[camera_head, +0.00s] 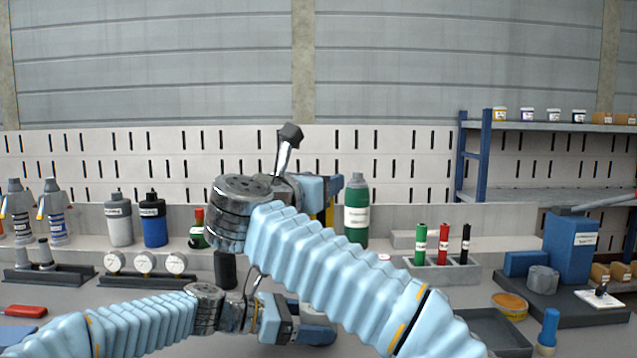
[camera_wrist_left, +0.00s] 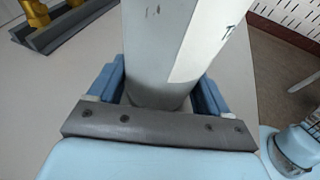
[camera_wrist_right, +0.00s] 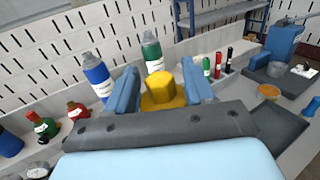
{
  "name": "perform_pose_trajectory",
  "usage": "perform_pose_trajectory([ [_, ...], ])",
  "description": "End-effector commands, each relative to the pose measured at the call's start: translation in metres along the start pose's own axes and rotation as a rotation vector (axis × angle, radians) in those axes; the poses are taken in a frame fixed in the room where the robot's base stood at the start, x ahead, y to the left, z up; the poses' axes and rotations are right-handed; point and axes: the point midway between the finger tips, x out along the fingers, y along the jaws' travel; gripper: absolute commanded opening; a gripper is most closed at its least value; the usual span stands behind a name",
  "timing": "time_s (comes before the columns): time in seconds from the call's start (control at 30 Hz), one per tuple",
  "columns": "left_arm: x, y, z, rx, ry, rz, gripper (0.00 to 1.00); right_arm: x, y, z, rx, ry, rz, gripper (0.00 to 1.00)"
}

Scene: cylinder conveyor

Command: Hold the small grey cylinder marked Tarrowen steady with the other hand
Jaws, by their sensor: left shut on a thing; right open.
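My left gripper (camera_head: 308,328) is low in front of the bench in the head view. In the left wrist view its blue fingers (camera_wrist_left: 160,95) are shut on a grey cylinder (camera_wrist_left: 158,45). The cylinder has a white label, of which only a letter like T shows at the edge.
A green bottle (camera_head: 357,212) stands behind the right gripper. A rack with green, red and black markers (camera_head: 456,270) is to the right. A dark tray (camera_head: 498,330) and a blue box (camera_head: 570,255) are farther right. Spray bottles, dial gauges and a blue bottle (camera_head: 153,222) fill the left.

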Motion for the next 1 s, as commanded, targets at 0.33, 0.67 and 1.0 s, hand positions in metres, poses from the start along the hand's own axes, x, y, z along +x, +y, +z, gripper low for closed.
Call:
perform_pose_trajectory([
  [0.33, -0.0001, 0.0003, -0.0002, 0.0, 0.0, 0.001, 0.42, 0.0, 0.0, 0.0001, 0.0, 0.0, 0.0, 0.05],
  [0.67, -0.0001, 0.0002, -0.0002, 0.0, 0.0, 0.001, 0.42, 0.0023, -0.0053, 0.0022, 0.0, -0.003, 0.168, 0.0],
  [1.0, 0.0, 0.0001, -0.0003, 0.0, 0.0, 0.0, 0.42, 0.0003, -0.001, 0.0005, 0.001, 0.0, 0.52, 0.0],
])
